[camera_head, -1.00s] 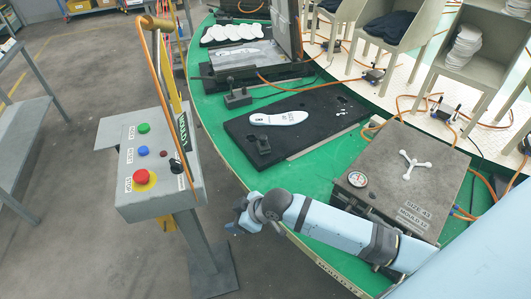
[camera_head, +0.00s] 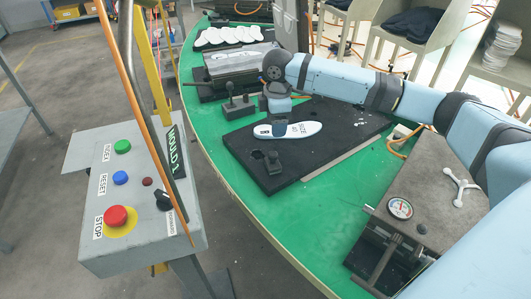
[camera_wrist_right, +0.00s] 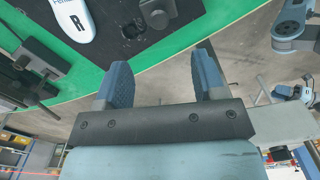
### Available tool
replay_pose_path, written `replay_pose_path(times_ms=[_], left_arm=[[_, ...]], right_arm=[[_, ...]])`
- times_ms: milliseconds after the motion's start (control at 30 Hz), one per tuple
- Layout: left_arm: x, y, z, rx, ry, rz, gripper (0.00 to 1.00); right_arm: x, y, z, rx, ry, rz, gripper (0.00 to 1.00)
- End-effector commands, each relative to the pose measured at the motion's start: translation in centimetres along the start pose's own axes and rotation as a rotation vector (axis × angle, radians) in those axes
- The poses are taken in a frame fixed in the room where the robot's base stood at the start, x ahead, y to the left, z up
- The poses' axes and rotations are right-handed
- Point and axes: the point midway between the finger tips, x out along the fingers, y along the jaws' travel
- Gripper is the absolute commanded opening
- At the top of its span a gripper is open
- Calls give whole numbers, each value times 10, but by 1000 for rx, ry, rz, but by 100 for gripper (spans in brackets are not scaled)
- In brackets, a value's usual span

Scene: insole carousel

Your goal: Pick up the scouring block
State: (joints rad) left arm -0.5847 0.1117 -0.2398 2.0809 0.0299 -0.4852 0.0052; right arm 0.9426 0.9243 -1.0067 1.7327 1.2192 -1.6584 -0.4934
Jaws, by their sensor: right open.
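My right gripper (camera_head: 272,112) hangs above the far left part of the black board (camera_head: 335,139). The right wrist view shows its two ribbed blue fingers (camera_wrist_right: 160,68) apart, with nothing between them. A small dark block with a knob (camera_head: 273,160) stands on the board's near left corner, beside a hole. It also shows at the top of the right wrist view (camera_wrist_right: 158,12), beyond the fingers and apart from them. I cannot tell for sure whether this is the scouring block. My left gripper is not seen.
A white insole (camera_head: 290,130) lies on the board. A dark base with upright posts (camera_head: 238,104) stands left of the gripper. The grey control box (camera_head: 140,195) is at the near left, and the mould (camera_head: 425,190) at the right. Green tabletop (camera_head: 235,185) is clear along the near edge.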

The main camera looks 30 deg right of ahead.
Motion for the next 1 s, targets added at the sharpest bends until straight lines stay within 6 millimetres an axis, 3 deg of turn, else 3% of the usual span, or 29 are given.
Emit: replay_pose_path(times_ms=[167, 367, 500, 700, 1000], left_arm=[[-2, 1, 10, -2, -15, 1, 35], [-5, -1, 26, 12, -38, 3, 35], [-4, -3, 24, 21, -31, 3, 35], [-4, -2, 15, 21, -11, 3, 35], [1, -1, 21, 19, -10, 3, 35]], right_arm=[[10, 1, 3, 0, -8, -5, 63], [51, 0, 2, 0, -8, -5, 63], [73, 1, 2, 0, -7, -5, 63], [85, 1, 2, 0, -5, -2, 63], [122, 2, -5, -1, -6, -3, 63]])
